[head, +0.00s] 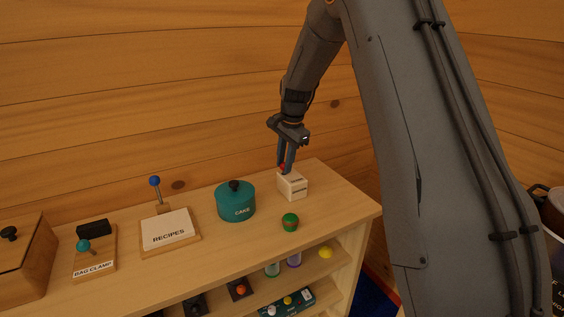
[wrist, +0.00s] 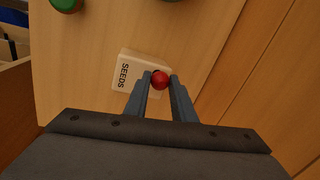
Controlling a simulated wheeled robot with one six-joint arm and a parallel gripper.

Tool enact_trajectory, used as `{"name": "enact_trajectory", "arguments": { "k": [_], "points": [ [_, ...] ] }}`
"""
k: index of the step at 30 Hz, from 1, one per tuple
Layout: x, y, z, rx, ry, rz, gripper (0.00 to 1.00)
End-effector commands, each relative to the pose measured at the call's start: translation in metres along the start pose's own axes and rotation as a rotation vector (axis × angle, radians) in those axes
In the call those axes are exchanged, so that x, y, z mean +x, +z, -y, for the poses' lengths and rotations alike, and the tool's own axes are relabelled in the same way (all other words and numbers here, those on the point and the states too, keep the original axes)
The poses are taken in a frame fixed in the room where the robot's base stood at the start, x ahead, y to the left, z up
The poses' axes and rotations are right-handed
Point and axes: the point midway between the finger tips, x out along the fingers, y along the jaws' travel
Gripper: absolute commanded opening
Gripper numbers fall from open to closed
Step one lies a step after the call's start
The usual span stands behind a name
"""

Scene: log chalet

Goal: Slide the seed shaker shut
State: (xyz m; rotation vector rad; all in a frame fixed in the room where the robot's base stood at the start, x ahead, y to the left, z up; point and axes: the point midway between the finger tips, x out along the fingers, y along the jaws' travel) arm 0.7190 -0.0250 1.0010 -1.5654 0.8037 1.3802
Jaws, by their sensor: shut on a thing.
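The seed shaker (head: 293,187) is a small cream box standing at the right end of the wooden counter. In the wrist view the seed shaker (wrist: 124,72) shows the word SEEDS on one face. A red knob (wrist: 160,79) sits at its top, and the red knob (head: 283,167) is partly hidden by the fingers in the head view. My gripper (head: 286,166) reaches down from above and is shut on the red knob. In the wrist view my gripper (wrist: 160,83) has one finger on each side of the knob. I cannot tell how far the lid stands open.
A teal CAKE tin (head: 235,203) stands left of the shaker, and a green round jar (head: 290,222) stands in front. A RECIPES board (head: 170,240) with a blue-knobbed lever and a BAG CLAMP (head: 93,262) are farther left. The log wall is close behind.

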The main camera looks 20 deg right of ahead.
Motion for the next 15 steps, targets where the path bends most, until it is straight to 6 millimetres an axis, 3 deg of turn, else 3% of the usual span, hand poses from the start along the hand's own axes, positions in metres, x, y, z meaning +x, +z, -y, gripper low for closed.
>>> {"name": "enact_trajectory", "arguments": {
  "k": [2,3,6,15],
  "points": [
    [-0.0006,0.0034,0.0014,0.000,-0.001,0.004,0.00],
    [-0.0006,0.0036,0.0014,0.000,0.000,0.005,0.28],
    [-0.0005,0.0034,0.0013,-0.001,0.000,0.004,0.41],
    [-0.0022,0.0006,0.0003,0.001,-0.001,0.002,0.41]
  ]
}}
